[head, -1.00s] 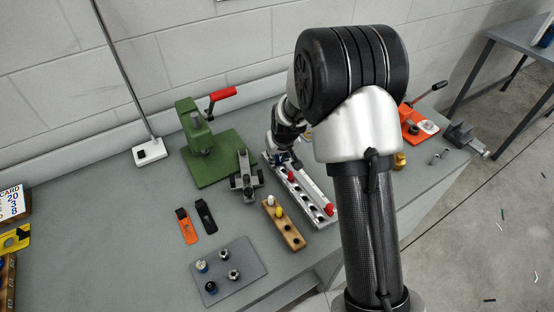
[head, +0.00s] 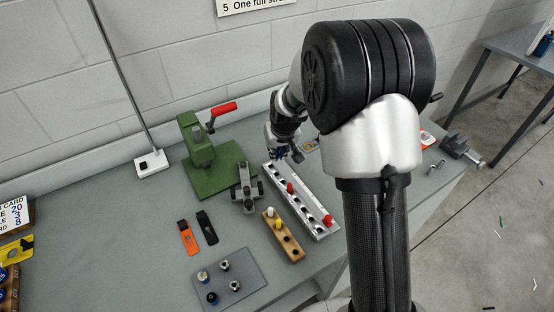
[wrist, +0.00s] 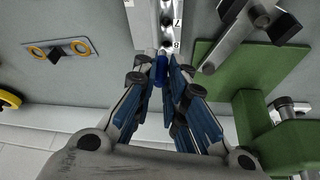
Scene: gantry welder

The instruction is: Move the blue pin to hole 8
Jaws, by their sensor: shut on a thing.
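My gripper (wrist: 160,75) is shut on the blue pin (wrist: 160,68), which shows between the fingertips in the wrist view. The pin appears at the end of the silver rail (wrist: 143,20), close to the printed 8. In the head view my gripper (head: 281,153) is at the far end of the rail (head: 309,207). One red pin (head: 290,187) stands mid-rail and another red pin (head: 327,220) near its front end.
A green press (head: 208,160) and a grey clamp (head: 246,190) stand left of the rail. A wooden block (head: 284,236) with a yellow pin (head: 271,214) lies in front. A grey plate (head: 232,284) holds several small parts. A plate with two yellow rings (wrist: 60,50) lies beside the rail.

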